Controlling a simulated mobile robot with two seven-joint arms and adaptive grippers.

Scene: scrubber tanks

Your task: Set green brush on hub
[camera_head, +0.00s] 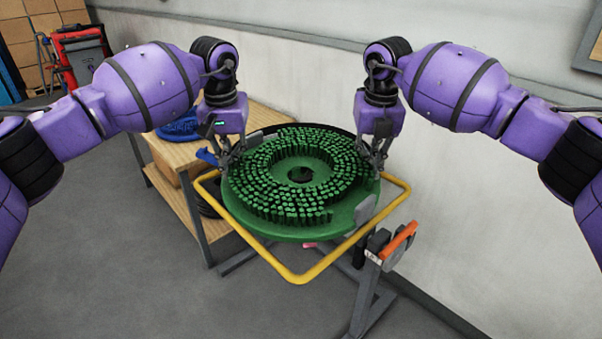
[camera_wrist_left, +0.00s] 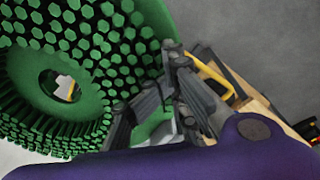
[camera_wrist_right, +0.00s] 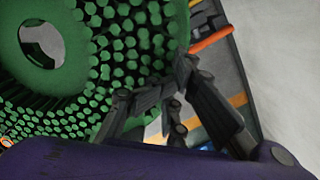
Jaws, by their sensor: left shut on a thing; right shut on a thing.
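The green brush (camera_head: 285,222) is a large round disc with its bristles facing up and a hole in its middle. My left gripper (camera_head: 229,160) is shut on its left rim, and my right gripper (camera_head: 377,160) is shut on its right rim. The brush also fills much of the left wrist view (camera_wrist_left: 95,55) and the right wrist view (camera_wrist_right: 120,50). It is over the stand with the yellow rail (camera_head: 290,274), roughly level. The hub is hidden under the brush, so I cannot tell whether they touch. Through the hole, the left wrist view shows a small pale and yellowish patch.
A wooden bench (camera_head: 188,157) with a blue brush (camera_head: 180,128) stands at the left. A grey clamp with an orange handle (camera_head: 398,240) is at the stand's front right. A pale wall (camera_head: 460,200) runs close behind and to the right. The floor at front left is clear.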

